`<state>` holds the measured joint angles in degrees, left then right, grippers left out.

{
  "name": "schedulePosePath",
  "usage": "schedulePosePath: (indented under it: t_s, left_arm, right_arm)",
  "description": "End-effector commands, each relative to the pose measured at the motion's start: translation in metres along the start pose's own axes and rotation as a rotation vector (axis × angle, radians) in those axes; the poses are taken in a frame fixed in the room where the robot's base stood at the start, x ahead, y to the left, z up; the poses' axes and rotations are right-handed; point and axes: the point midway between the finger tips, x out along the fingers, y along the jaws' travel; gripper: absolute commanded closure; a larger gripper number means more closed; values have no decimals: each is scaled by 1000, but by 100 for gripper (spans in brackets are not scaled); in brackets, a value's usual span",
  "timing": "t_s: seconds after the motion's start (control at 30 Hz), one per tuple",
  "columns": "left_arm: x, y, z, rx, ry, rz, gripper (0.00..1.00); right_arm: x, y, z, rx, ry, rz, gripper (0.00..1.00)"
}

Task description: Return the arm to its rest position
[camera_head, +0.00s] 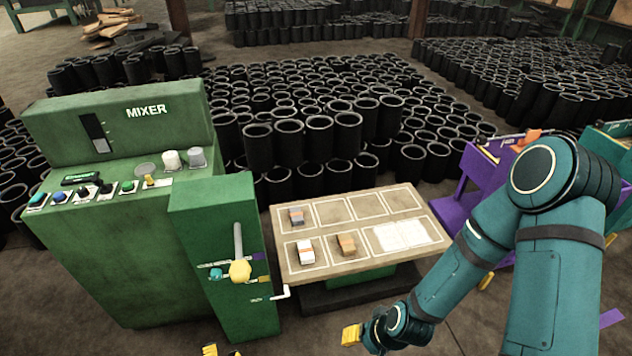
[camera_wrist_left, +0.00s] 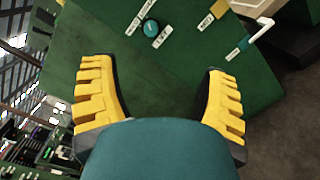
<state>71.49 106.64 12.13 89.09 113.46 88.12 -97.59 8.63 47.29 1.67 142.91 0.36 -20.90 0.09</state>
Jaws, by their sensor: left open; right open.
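My left gripper (camera_head: 221,352) shows only as yellow fingertips at the bottom edge of the head view, in front of the green cabinet's foot. In the left wrist view its two yellow fingers (camera_wrist_left: 160,95) are spread wide with nothing between them, facing the green panel. The rest of the left arm is out of the head view. My right arm comes down from the right side, teal and bent. Its yellow gripper (camera_head: 351,335) hangs low, in front of the sample table, and is open with no object visible in it.
A green mixer console (camera_head: 120,220) stands left, with a cabinet (camera_head: 222,215) bearing a yellow-knobbed lever (camera_head: 240,268). A white crank handle (camera_head: 279,293) sticks out toward the table (camera_head: 350,262), which holds several small blocks. Black sleeves (camera_head: 300,140) fill the back. A purple stand (camera_head: 475,185) is right.

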Motion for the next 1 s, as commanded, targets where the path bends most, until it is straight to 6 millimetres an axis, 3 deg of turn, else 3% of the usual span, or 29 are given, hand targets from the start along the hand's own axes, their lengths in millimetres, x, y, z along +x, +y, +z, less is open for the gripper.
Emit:
schedulePosePath:
  t_s: [0.1, 0.23, 0.3, 0.43, 0.5, 0.6, 0.7, 0.83, 1.0]
  left_arm:
    - [15, -9, 54, -87, -246, -148, 26]
    - [8, -22, 120, -165, -527, -390, 26]
    - [-9, -30, 157, -182, -694, -572, 26]
    - [-63, -39, 204, -112, -962, -970, 26]
    - [-93, -40, 212, -6, -1060, -1180, 26]
    - [-127, -35, 206, 218, -1137, -1431, 26]
    - [-141, -25, 190, 510, -1151, -1591, 26]
    - [-130, -5, 176, 917, -1104, -1619, 26]
    - [-98, 19, 190, 1272, -1041, -1437, 26]
  right_arm:
    - [7, 2, 2, -1, -2, 1, 53]
    - [15, 5, 2, -2, -2, 1, 53]
    - [20, 7, 4, -2, -3, 2, 53]
    - [30, 10, 6, -2, -7, 3, 53]
    - [36, 12, 8, -2, -8, 4, 53]
    - [44, 15, 9, -3, -10, 5, 53]
    - [51, 18, 11, -4, -12, 6, 53]
    - [61, 21, 13, -4, -15, 8, 53]
    - [70, 24, 15, -5, -17, 9, 53]
